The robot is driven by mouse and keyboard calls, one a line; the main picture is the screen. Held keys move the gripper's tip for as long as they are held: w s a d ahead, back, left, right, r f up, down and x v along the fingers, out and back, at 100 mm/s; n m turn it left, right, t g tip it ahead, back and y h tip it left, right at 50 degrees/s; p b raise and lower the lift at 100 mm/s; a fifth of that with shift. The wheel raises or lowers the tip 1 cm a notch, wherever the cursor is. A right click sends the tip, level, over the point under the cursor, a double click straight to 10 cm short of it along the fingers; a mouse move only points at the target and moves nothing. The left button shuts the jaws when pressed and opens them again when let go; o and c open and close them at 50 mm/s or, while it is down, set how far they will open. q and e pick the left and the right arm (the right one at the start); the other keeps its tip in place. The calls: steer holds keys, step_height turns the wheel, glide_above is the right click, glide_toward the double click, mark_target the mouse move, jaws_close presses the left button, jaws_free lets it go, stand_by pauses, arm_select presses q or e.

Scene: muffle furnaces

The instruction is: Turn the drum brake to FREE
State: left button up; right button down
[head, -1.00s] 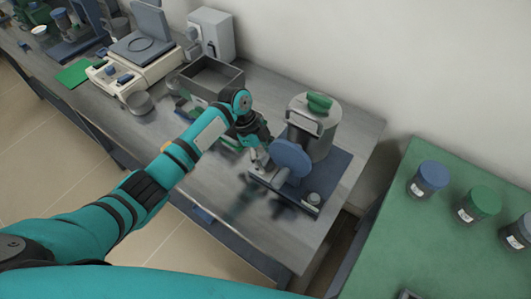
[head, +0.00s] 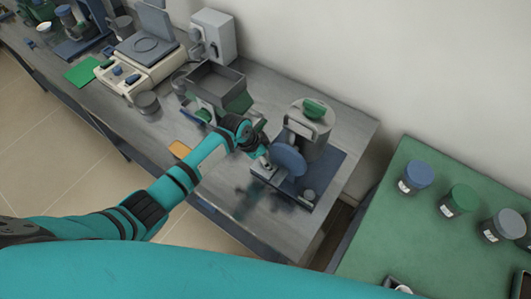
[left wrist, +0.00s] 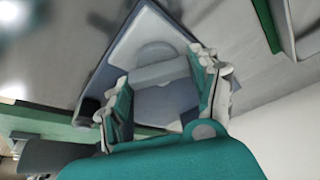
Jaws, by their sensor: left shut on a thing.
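The drum (head: 310,125), a grey cylinder with a green grip (head: 314,108) on top, stands on a blue base (head: 325,180) at the right end of the bench. A round blue disc (head: 288,160) is on its near side. My left gripper (head: 265,161) is just left of the disc. In the left wrist view its fingers (left wrist: 162,88) are closed around a grey-blue part (left wrist: 162,75), which looks like the drum brake (head: 268,173). The fingers partly hide it, and no FREE marking is readable. My right gripper is not in view.
A grey open box (head: 214,82) stands left of the drum, with a balance (head: 140,65) farther left. A green-topped table (head: 415,245) with several lidded jars, one with a blue lid (head: 419,173), is at the right. The wall is behind the bench.

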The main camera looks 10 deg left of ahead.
arm_select(q)
steer(key=shift+r+n, duration=0.1)
steer(key=shift+n, duration=0.3)
steer(key=o, duration=1.2)
steer(key=v, duration=1.2)
steer(key=shift+s, duration=0.15)
